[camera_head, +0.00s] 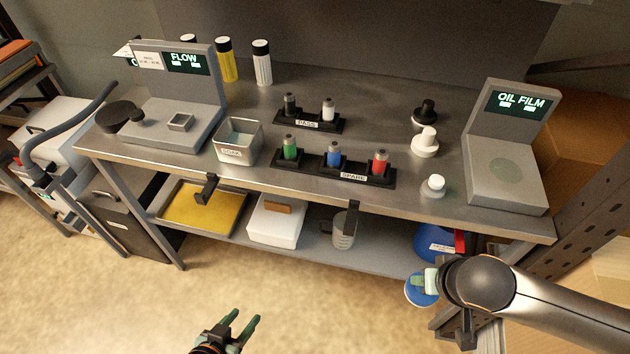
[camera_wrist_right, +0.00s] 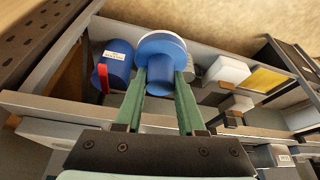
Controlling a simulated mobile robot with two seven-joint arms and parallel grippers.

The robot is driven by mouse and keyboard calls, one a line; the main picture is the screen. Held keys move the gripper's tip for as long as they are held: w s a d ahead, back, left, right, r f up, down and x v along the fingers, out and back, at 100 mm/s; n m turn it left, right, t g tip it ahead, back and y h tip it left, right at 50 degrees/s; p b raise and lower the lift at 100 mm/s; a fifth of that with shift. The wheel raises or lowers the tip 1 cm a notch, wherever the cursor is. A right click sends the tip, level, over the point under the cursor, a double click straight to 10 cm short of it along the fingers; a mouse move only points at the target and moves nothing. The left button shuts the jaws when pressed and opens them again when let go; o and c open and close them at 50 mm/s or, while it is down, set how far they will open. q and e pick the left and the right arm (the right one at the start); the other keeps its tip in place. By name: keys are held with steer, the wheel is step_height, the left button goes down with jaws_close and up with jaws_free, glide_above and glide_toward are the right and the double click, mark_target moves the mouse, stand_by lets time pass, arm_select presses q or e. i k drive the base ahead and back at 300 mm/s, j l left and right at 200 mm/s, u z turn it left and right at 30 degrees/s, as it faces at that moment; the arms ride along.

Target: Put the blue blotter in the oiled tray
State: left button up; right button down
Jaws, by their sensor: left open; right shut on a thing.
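The blue blotter (camera_head: 419,292) is a blue, round piece with a pale rim. It is held in my right gripper (camera_head: 430,280), in front of the bench at lower right in the head view. In the right wrist view, the blotter (camera_wrist_right: 160,52) sits between the two green fingers of the right gripper (camera_wrist_right: 161,80). A tray with a yellow bottom (camera_head: 240,219), seemingly the oiled tray, lies on the lower shelf at left. It also shows in the right wrist view (camera_wrist_right: 268,80). My left gripper (camera_head: 239,328) is open and empty at the bottom, over the floor.
On the lower shelf are a white box (camera_head: 274,227), a grey jug (camera_head: 344,232) and a blue canister (camera_head: 433,243). The bench edge (camera_head: 300,187) overhangs the shelf, with brackets hanging from it. A dark cabinet (camera_head: 125,215) stands left. The front floor is clear.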

mark_target(203, 207)
steer(key=j+z, duration=0.45)
steer(key=j, duration=3.55)
